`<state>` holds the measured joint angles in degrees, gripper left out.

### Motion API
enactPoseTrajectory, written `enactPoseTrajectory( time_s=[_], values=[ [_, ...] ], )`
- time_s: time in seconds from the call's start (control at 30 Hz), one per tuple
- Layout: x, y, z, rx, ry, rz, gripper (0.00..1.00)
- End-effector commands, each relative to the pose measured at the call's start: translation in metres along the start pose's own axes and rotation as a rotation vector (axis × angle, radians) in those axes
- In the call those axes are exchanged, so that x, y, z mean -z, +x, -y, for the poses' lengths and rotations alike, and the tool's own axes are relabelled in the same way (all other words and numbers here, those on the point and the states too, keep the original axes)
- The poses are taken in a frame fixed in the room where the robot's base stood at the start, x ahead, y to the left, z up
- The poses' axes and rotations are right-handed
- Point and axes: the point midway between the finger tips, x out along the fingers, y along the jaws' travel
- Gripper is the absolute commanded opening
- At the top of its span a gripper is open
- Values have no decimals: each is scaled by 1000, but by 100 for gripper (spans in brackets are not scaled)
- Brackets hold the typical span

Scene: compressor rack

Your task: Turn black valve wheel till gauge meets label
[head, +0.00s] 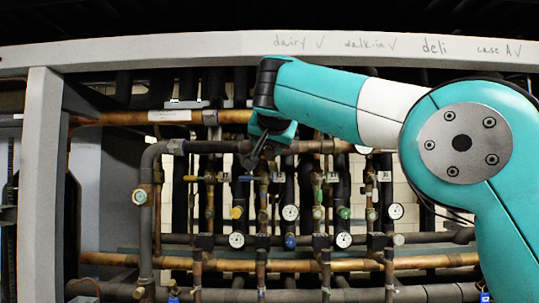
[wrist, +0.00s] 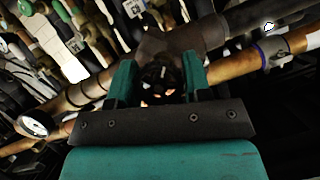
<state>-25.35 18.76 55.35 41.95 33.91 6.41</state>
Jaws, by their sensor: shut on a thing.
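In the wrist view, my gripper (wrist: 160,75) has a teal finger on each side of a dark round part, which looks like the black valve wheel (wrist: 161,78). The gripper is shut on it. In the head view, my gripper (head: 258,153) is at the upper pipes left of centre, and the wheel cannot be made out clearly behind it. A white round gauge (wrist: 35,123) shows at the left of the wrist view; its needle is too small to read. Several gauges show in the head view, one of them (head: 290,212) below my gripper. A long white label (head: 170,116) is on the upper copper pipe.
A grey frame beam (head: 190,48) with handwritten words runs across the top, and a grey post (head: 42,180) stands at left. Pipes, small valves and white tags (head: 331,177) crowd the rack around my gripper.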

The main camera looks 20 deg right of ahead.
Motion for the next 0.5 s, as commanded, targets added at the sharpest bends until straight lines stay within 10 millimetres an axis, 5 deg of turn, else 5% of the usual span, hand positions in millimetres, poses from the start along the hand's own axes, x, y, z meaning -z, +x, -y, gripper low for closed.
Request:
enactPoseTrajectory(
  time_s=[0.5],
  values=[
    [-5, 2, -3, 189, 453, -3, 21]
  ],
)
